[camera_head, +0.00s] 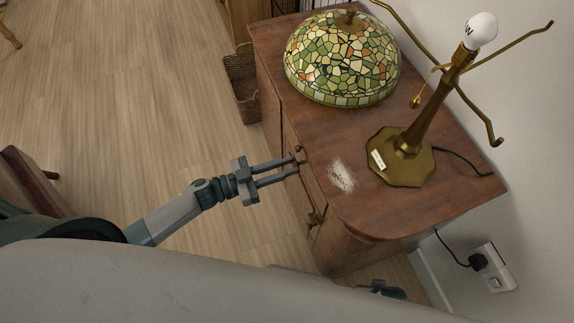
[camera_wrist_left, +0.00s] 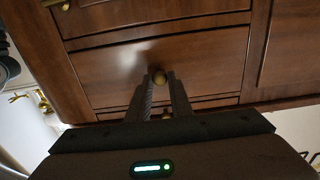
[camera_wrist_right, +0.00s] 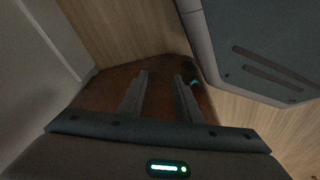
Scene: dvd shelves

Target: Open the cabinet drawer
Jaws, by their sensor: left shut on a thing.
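The brown wooden cabinet (camera_head: 365,205) stands against the wall, with drawer fronts on its left side. My left gripper (camera_head: 297,164) reaches in from the left and is shut on a small round brass drawer knob (camera_wrist_left: 159,77), which sits between its fingertips in the left wrist view. The drawer front (camera_wrist_left: 105,75) around the knob looks flush with the cabinet; any small gap is hard to tell. My right gripper (camera_wrist_right: 160,77) is open and empty, its fingers apart, low by the cabinet's near end; only a small dark part of it shows in the head view.
A stained-glass lampshade (camera_head: 343,58) and a brass lamp base (camera_head: 400,160) with a bulb stand on the cabinet top. A wicker basket (camera_head: 242,85) sits beyond it on the floor. A wall socket (camera_head: 492,268) is at right. The wooden floor (camera_head: 110,95) at left is mostly clear.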

